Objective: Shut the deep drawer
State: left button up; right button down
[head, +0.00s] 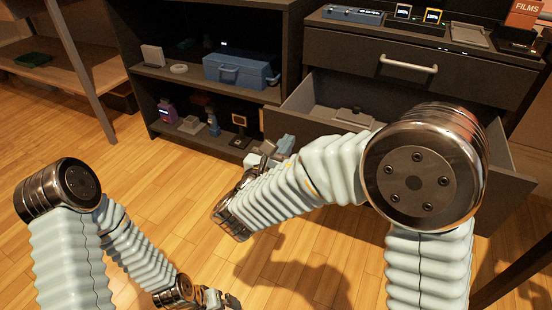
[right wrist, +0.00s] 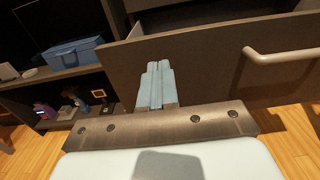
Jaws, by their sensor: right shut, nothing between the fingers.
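The deep drawer (head: 297,97) stands pulled out of the dark cabinet, below a shut upper drawer. My right arm hides much of its front in the head view. In the right wrist view its front panel (right wrist: 215,70) shows, with a pale bar handle (right wrist: 283,55) to the right. My right gripper (head: 274,148) is shut and empty, near the left part of the drawer front. Its fingers (right wrist: 158,72) point at the panel left of the handle; I cannot tell if they touch. My left gripper (head: 217,298) is low over the floor, too small to read.
A grey object (head: 354,116) lies inside the drawer. An open shelf (head: 185,77) to its left holds a blue toolbox (head: 240,70) and small items. The upper drawer has a bar handle (head: 408,64). Wooden floor (head: 130,165) in front of the shelf is clear.

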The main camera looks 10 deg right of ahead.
aim_at(301, 124)
jog(key=x, duration=0.5)
jog(key=shift+w+d+b, duration=0.25)
jog(key=shift+w+b, duration=0.05)
pick_arm(q)
jog(key=shift+f, duration=0.4)
pick_arm(e)
jog(key=shift+w, duration=0.1)
jog(key=shift+d, duration=0.1)
